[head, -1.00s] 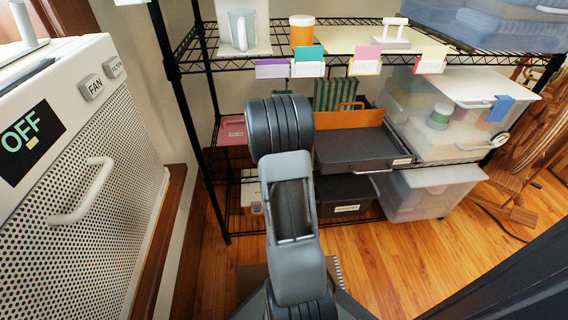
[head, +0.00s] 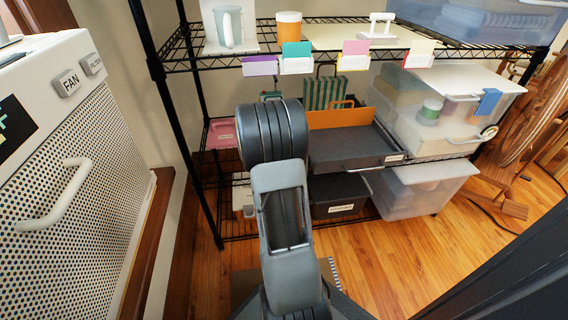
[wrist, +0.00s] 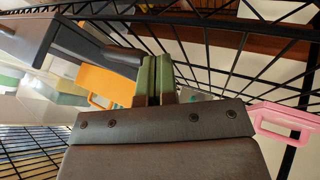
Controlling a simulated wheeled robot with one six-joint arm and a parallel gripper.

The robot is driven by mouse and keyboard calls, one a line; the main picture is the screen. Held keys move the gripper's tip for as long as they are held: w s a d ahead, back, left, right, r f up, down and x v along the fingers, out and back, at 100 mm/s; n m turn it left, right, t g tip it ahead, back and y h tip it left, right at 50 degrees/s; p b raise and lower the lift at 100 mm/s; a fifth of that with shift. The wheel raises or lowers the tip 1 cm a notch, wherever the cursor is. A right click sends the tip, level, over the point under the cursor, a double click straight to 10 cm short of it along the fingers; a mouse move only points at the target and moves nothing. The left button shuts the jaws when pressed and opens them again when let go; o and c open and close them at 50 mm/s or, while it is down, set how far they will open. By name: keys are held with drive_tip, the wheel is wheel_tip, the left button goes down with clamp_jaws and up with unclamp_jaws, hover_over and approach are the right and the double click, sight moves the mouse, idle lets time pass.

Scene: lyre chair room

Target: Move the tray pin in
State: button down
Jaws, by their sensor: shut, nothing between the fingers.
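The dark grey tray (head: 345,148) with an orange back panel (head: 340,116) sits on the middle level of the wire shelf in the head view. A thin pale bar (head: 368,172) shows under its front edge; I cannot tell whether it is the pin. Part of the tray (wrist: 80,45) and an orange handle (wrist: 100,88) also show at upper left in the wrist view, which looks upside down. My gripper (wrist: 160,122) fills the bottom of the wrist view, shut and holding nothing I can see. In the head view my arm hides it.
A pink box (head: 221,133) stands left of my arm, and a green striped item (head: 322,93) behind the tray. A dark labelled bin (head: 338,199) is below it, clear bins (head: 440,110) to the right. A white cabinet (head: 95,130) is close on the left. Wood floor is free in front.

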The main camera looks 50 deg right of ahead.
drive_tip(key=a, duration=0.1)
drive_tip(key=w+a+r, duration=0.1)
drive_tip(key=w+a, duration=0.1)
drive_tip(key=shift+w+a+r+p, duration=0.1)
drive_tip(key=shift+w+r+p, duration=0.05)
drive_tip(key=shift+r+p, duration=0.15)
drive_tip(key=s+a+r+n+t+y+p, duration=0.1)
drive_tip(key=s+a+r+n+y+p, duration=0.1)
drive_tip(key=a+r+p, duration=0.9)
drive_tip(key=s+a+r+n+t+y+p, duration=0.1)
drive_tip(key=s+a+r+n+y+p, duration=0.2)
drive_tip(key=a+r+p, duration=0.7)
drive_tip(key=s+a+r+n+t+y+p, duration=0.1)
drive_tip(key=s+a+r+n+p, duration=0.3)
drive_tip(key=a+r+p, duration=0.7)
wheel_tip(320, 180, up, 16)
drive_tip(key=s+y+p, duration=0.1)
drive_tip(key=s+p, duration=0.1)
drive_tip(key=p, duration=0.4)
drive_tip(key=shift+s+a+n+t+y, duration=0.25)
drive_tip(key=shift+a+n+t+y, duration=0.05)
drive_tip(key=shift+a+t, duration=0.1)
drive_tip(key=shift+d, duration=0.1)
